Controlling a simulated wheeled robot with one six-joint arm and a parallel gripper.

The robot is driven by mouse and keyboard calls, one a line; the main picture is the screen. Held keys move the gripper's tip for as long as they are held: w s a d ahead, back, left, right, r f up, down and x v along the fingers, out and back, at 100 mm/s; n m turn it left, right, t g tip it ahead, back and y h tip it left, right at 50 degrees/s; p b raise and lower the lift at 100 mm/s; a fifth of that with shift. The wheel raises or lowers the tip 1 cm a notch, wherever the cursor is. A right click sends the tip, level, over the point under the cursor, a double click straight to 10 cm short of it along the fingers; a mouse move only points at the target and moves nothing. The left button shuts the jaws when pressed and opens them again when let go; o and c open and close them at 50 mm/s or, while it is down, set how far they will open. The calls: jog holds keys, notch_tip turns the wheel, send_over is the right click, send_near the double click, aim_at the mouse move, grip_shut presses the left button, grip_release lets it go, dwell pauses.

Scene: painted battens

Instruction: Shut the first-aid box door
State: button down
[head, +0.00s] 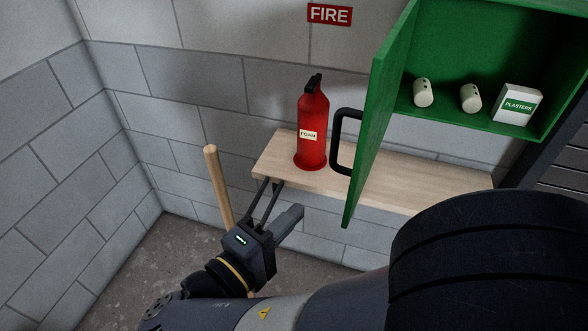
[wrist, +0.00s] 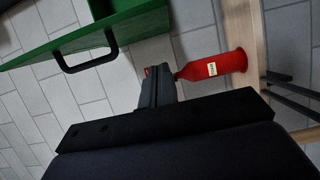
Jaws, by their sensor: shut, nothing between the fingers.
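The green first-aid box (head: 480,65) is on the wall at the upper right. Its door (head: 378,105) stands wide open, sticking out from the box's left side. A black handle (head: 338,141) is on the door's left-facing side. In the wrist view the door (wrist: 50,48) and handle (wrist: 88,62) are at the upper left. My gripper (head: 298,212) is shut and empty, below the shelf front and left of the door's lower corner in the head view. In the wrist view its fingertips (wrist: 158,76) are together, apart from the handle.
A wooden shelf (head: 410,187) on dark brackets runs under the box. A red foam extinguisher (head: 312,125) stands on it, left of the handle. A wooden pole (head: 218,185) stands at left. Inside the box are two white rolls (head: 423,92) and a plasters carton (head: 517,105).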

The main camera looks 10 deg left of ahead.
jog(key=w+d+p, duration=0.2)
jog(key=w+d, duration=0.1)
jog(key=d, duration=0.3)
dwell(0.6)
